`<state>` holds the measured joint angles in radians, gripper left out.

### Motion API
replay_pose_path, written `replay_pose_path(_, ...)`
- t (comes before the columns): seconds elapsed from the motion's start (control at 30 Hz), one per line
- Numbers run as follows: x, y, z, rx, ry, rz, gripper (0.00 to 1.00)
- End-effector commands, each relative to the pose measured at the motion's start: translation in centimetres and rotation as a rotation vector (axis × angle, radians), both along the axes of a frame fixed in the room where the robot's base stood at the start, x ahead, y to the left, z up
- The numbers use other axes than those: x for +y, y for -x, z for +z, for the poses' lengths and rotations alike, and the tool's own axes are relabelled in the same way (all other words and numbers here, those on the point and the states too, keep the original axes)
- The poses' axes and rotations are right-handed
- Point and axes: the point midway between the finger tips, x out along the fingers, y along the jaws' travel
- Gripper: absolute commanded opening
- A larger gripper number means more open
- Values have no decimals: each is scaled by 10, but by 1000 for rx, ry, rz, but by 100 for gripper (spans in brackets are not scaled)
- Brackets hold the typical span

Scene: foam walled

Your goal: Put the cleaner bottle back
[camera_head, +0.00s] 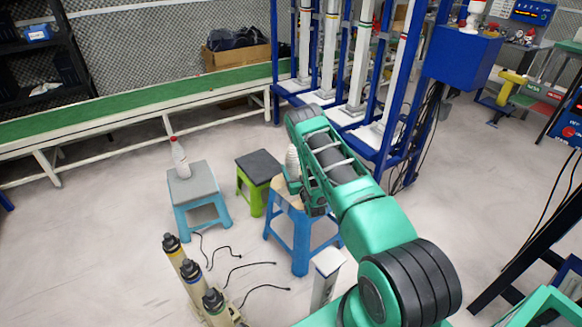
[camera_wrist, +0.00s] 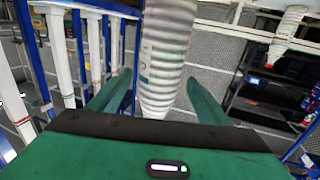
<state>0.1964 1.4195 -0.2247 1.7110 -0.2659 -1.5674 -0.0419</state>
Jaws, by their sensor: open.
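A white ribbed bottle (camera_head: 292,160) stands at the blue stool with a wooden top (camera_head: 302,240), partly hidden by my arm. In the wrist view this ribbed bottle (camera_wrist: 165,50) appears upside down, between the two fingers of my gripper (camera_wrist: 158,98). The fingers are spread, with a visible gap on the right side; contact on the left is unclear. A second white bottle with a red cap (camera_head: 180,158) stands upright on a grey-topped blue stool (camera_head: 200,188) to the left. It also shows at the wrist view's upper right (camera_wrist: 288,30). I cannot tell which is the cleaner bottle.
A green stool with a dark top (camera_head: 258,168) stands between the two blue stools. Yellowish posts with black tops (camera_head: 190,272) and loose cables (camera_head: 235,270) are at the front. A green conveyor (camera_head: 130,104) and a blue rack (camera_head: 372,150) stand behind. Floor at left is clear.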

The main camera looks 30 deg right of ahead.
Motion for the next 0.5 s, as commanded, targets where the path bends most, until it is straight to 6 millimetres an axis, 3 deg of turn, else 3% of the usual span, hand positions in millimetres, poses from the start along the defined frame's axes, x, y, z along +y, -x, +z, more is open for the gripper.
replay_pose_path(0.2, 11, 44, -1, 3, 0, 1, 71)
replay_pose_path(0.5, 18, 77, 0, 1, -1, 1, 71)
